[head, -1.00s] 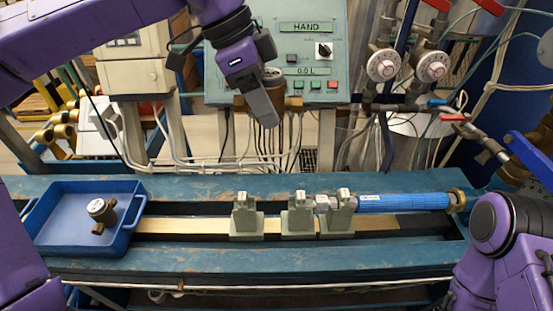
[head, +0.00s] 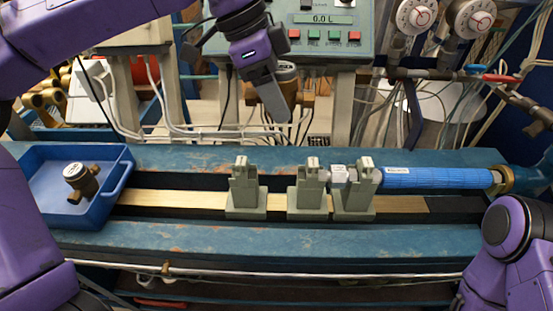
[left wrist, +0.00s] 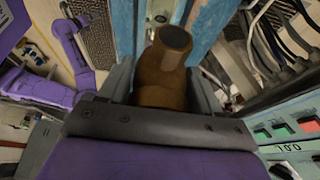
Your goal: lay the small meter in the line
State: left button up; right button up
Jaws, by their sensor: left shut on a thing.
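My left gripper (head: 274,97) hangs above the back of the bench and is shut on a brass-brown meter (head: 286,76). The gripper partly hides this meter in the head view. In the left wrist view, the meter's brown body (left wrist: 160,82) sits between the two fingers, with one round pipe end facing the camera. Another meter (head: 80,181), brass with a pale round top, lies in the blue tray (head: 118,178) at the left. The line has grey clamp supports (head: 246,195) on a rail. My right gripper is out of view.
A blue cylinder (head: 435,178) with a metal fitting lies in line at the right of the supports. A control panel (head: 330,50) with coloured buttons stands behind the bench, with dials (head: 417,16) to its right. The rail between tray and supports is clear.

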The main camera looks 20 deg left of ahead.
pick_arm(q)
notch_tip(320, 180, down, 15)
jog(key=b, duration=1)
jog(key=shift+r, duration=0.2)
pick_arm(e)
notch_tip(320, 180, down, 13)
pick_arm(q)
jog(key=shift+s, duration=0.1)
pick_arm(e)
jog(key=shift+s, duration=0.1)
pick_arm(q)
jog(key=shift+b, duration=0.35)
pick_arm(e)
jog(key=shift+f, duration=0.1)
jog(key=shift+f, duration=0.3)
pick_arm(q)
jog(key=shift+b, duration=0.35)
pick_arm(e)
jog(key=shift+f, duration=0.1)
